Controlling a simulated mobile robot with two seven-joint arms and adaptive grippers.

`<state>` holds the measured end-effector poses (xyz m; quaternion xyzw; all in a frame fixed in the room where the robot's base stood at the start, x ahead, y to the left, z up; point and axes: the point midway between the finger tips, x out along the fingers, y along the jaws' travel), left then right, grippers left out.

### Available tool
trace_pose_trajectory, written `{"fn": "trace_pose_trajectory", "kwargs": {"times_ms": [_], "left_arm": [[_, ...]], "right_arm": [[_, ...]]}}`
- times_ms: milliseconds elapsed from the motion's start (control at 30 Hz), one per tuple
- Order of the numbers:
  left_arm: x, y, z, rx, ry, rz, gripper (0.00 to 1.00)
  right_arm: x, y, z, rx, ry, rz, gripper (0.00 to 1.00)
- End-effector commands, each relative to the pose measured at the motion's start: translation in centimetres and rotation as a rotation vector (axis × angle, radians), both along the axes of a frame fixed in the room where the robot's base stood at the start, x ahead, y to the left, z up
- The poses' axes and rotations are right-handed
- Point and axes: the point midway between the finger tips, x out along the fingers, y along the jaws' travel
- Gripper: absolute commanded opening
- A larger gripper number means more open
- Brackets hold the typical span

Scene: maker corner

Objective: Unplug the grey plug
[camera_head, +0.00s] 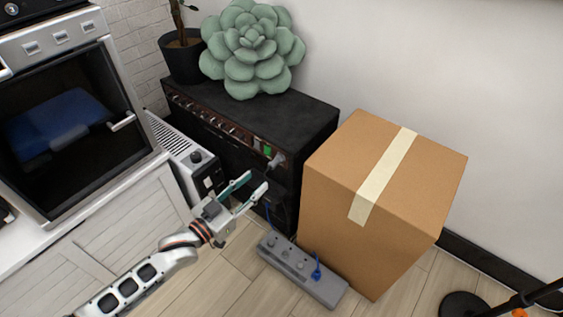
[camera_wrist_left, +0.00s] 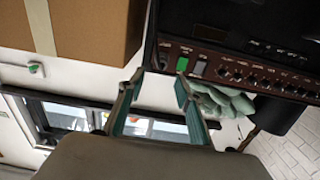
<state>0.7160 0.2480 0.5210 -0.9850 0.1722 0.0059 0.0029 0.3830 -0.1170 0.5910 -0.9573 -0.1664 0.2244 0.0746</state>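A small grey plug (camera_head: 277,160) sits at the right end of the control panel of a black amplifier (camera_head: 300,115), beside a lit green switch (camera_head: 267,150). My left gripper (camera_head: 257,181) is open, its two teal-lined fingers pointing toward that end of the panel, just below and left of the plug in the head view. In the left wrist view my left gripper (camera_wrist_left: 158,82) has nothing between its fingers. The green switch (camera_wrist_left: 182,64) lies just beyond the fingertips there; I cannot make out the plug clearly. My right gripper is not in view.
A cardboard box (camera_head: 370,200) stands close on the right. A grey power strip (camera_head: 325,290) with a blue plug (camera_head: 317,272) lies on the floor below. A white device (camera_head: 190,155) stands left of the amplifier. A succulent (camera_head: 252,50) and a dark pot (camera_head: 183,60) sit on top.

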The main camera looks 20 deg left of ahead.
Motion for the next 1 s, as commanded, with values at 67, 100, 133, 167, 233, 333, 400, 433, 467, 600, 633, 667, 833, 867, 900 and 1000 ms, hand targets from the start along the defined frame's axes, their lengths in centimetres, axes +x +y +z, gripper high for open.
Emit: {"fn": "trace_pose_trajectory", "kwargs": {"times_ms": [67,100,133,167,233,333,400,433,467,600,633,667,833,867,900,1000], "left_arm": [[0.3,0.2,-0.6,-0.003,0.0,-0.001,0.35],[0.4,0.2,-0.6,-0.004,-0.002,-0.001,0.35],[0.5,0.3,-0.6,-0.005,-0.004,-0.002,0.35],[0.6,0.3,-0.6,-0.006,-0.005,-0.002,0.35],[0.7,0.3,-0.4,-0.007,-0.008,-0.002,0.35],[0.8,0.3,-0.3,-0.007,-0.01,-0.002,0.35],[0.8,0.3,-0.3,-0.007,-0.011,-0.002,0.35],[0.8,0.3,-0.2,-0.007,-0.011,-0.002,0.35],[0.8,0.3,-0.2,-0.007,-0.011,-0.002,0.35],[0.9,0.3,-0.3,-0.007,-0.01,-0.002,0.35],[0.9,0.3,-0.3,-0.008,-0.01,-0.002,0.35],[1.0,0.2,-0.3,-0.008,-0.01,-0.002,0.35],[2.3,-0.3,-0.6,-0.009,-0.007,-0.003,0.35],[2.6,-0.4,-0.6,-0.009,-0.007,-0.003,0.35],[3.1,-0.6,-0.6,-0.009,-0.006,-0.003,0.35],[4.3,-1.1,-0.8,-0.008,-0.005,-0.003,0.35]], "right_arm": [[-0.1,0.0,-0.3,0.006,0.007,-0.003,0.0],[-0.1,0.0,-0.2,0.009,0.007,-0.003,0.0],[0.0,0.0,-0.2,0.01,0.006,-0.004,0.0],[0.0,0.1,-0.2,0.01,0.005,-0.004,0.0],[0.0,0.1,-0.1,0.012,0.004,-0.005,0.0],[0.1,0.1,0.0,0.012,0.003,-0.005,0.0],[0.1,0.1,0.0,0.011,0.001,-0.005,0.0],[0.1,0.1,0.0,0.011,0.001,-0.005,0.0],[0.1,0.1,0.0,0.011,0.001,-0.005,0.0],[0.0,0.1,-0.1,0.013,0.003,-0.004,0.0],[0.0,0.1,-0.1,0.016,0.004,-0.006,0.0],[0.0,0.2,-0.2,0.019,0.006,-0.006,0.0],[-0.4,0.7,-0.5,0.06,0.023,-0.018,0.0],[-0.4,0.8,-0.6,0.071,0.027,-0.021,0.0],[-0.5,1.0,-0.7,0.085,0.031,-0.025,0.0],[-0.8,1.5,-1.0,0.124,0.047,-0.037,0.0]]}}
